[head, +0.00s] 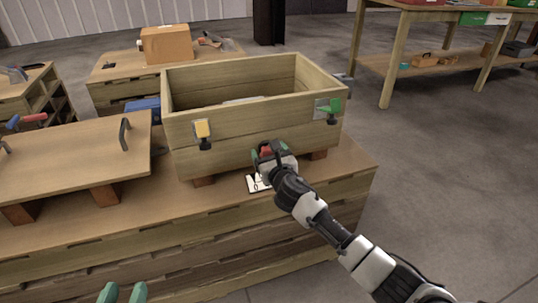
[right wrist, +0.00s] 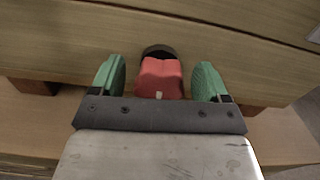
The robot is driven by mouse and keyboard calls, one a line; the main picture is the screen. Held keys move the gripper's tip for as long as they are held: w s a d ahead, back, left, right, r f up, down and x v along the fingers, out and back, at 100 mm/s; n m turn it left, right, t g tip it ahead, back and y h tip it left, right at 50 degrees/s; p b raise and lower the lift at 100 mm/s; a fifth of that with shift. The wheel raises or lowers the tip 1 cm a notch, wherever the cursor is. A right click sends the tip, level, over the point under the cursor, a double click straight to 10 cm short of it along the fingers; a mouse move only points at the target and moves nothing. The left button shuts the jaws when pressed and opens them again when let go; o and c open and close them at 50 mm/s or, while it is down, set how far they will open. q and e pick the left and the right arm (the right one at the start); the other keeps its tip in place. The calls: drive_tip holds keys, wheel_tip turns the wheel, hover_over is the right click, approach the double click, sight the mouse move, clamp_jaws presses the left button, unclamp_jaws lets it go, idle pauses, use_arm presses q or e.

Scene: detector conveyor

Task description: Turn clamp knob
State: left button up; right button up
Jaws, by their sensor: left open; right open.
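The red clamp knob (right wrist: 161,78) sits on a dark round base at the front wall of the wooden crate. In the head view the red knob (head: 266,153) is partly hidden by my right gripper (head: 264,155). In the right wrist view the green fingers of this gripper (right wrist: 160,80) stand open on either side of the knob, with a gap on both sides. My left gripper (head: 122,292) shows only its two green fingertips at the bottom edge of the head view, apart and empty.
The open wooden crate (head: 182,134) rests on blocks on a wooden bench (head: 230,228). A yellow latch (head: 202,129) and a green latch (head: 328,107) are on its front. A wooden lid with handles (head: 70,160) lies at left. A black-and-white card (head: 256,184) lies below the knob.

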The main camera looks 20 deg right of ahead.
drive_tip(key=c, duration=0.9)
drive_tip(key=shift+m, duration=0.3)
